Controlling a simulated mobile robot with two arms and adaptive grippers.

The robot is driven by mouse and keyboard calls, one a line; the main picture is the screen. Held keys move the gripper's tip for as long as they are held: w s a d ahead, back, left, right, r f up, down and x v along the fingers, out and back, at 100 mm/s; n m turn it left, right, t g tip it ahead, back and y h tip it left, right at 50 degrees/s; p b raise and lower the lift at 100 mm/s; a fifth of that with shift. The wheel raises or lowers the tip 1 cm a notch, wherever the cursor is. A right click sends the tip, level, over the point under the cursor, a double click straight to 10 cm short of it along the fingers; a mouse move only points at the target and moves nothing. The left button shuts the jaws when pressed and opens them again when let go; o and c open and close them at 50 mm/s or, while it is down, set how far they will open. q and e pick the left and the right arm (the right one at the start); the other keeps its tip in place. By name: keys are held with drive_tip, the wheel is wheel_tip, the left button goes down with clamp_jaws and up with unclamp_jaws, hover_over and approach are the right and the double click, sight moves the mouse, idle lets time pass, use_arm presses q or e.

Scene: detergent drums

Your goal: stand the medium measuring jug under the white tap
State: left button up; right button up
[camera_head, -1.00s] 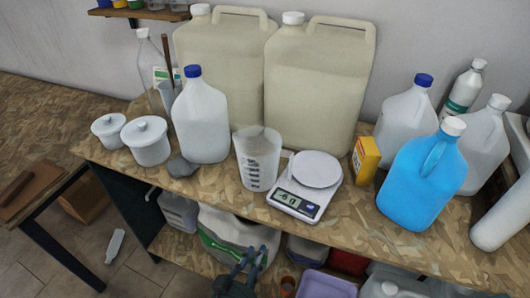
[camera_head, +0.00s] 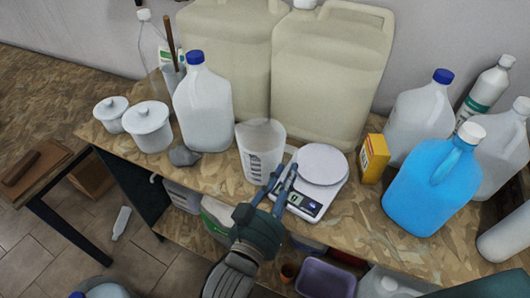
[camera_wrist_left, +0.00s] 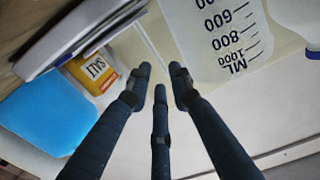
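The clear measuring jug (camera_head: 259,150) stands upright on the chipboard bench, with dark volume marks on its side. I cannot tell its size class. In the left wrist view the jug (camera_wrist_left: 225,40) is at the upper right, and its marks show 600, 800 and 1000 ML. My left gripper (camera_head: 281,175) is open and empty at the jug's right front, close to its handle side and beside the scale. In the left wrist view the spread fingers (camera_wrist_left: 160,78) point towards the bench top. I cannot make out a white tap. My right gripper is not in view.
A scale (camera_head: 321,168) stands right of the jug, with a yellow salt box (camera_head: 373,158) and a blue jug (camera_head: 432,185) beyond. A white jug (camera_head: 203,110) and white tubs (camera_head: 148,128) stand left. Big beige canisters (camera_head: 330,75) stand behind. A purple bin (camera_head: 326,278) is below.

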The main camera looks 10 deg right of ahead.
sight(296, 158)
use_arm(q)
drive_tip(key=p+x, duration=0.1)
drive_tip(key=x, duration=0.1)
drive_tip(key=shift+w+d+r, duration=0.15)
drive_tip(key=shift+w+d, duration=0.1)
drive_tip(key=shift+w, duration=0.05)
drive_tip(key=p+x, duration=0.1)
drive_tip(key=x, duration=0.2)
drive_tip(key=shift+d, duration=0.1)
drive_tip(key=shift+w+d+f, duration=0.1)
drive_tip(key=shift+w+f, duration=0.1)
drive_tip(key=shift+w, duration=0.05)
clamp_jaws()
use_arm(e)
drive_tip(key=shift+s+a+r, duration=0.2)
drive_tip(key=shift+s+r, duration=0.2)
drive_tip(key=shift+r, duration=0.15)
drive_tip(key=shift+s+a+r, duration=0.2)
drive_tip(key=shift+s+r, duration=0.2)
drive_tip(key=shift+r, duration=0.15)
